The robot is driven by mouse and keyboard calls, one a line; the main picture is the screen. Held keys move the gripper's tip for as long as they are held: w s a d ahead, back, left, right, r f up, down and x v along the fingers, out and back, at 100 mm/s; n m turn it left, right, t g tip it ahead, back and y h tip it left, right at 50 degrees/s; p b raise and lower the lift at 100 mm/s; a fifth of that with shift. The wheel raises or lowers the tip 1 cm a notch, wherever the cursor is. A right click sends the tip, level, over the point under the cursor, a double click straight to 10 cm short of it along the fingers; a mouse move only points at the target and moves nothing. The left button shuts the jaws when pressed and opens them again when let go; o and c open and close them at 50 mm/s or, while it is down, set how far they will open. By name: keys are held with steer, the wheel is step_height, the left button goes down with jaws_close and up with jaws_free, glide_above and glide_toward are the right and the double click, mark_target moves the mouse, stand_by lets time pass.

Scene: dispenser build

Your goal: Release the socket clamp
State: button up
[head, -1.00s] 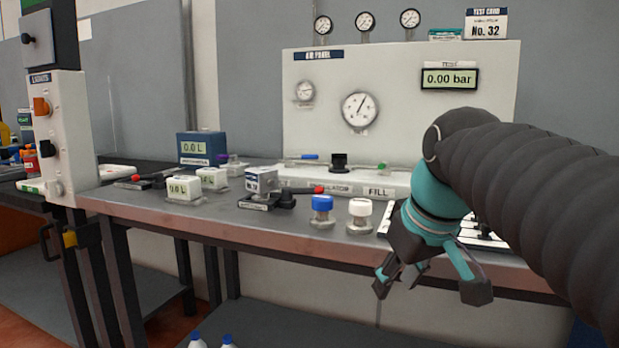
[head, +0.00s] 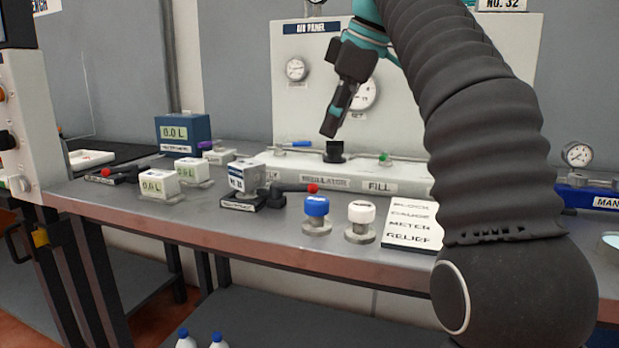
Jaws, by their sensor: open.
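A black clamp (head: 268,201) with a lever ending in a red knob (head: 313,188) sits mid-bench. Its base carries a small label that I cannot read. A second black clamp (head: 117,175) with a red-tipped lever lies farther left. I cannot tell from the labels which is the socket clamp. My gripper (head: 331,126) is open and empty, seen side-on with fingers pointing down. It is raised above the bench before the air panel, apart from both clamps.
Blue-capped (head: 317,213) and white-capped (head: 361,220) fittings stand near the front edge, beside a printed card (head: 404,224). Small meter blocks (head: 159,185) stand left of the middle clamp. The air panel (head: 291,113) rises behind, with a black knob (head: 333,152) at its foot.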

mark_target(308, 186)
steer(key=b+x, duration=0.4)
steer(key=x, duration=0.9)
steer(key=shift+a+f, duration=0.2)
steer(key=shift+f, duration=0.05)
jaws_close()
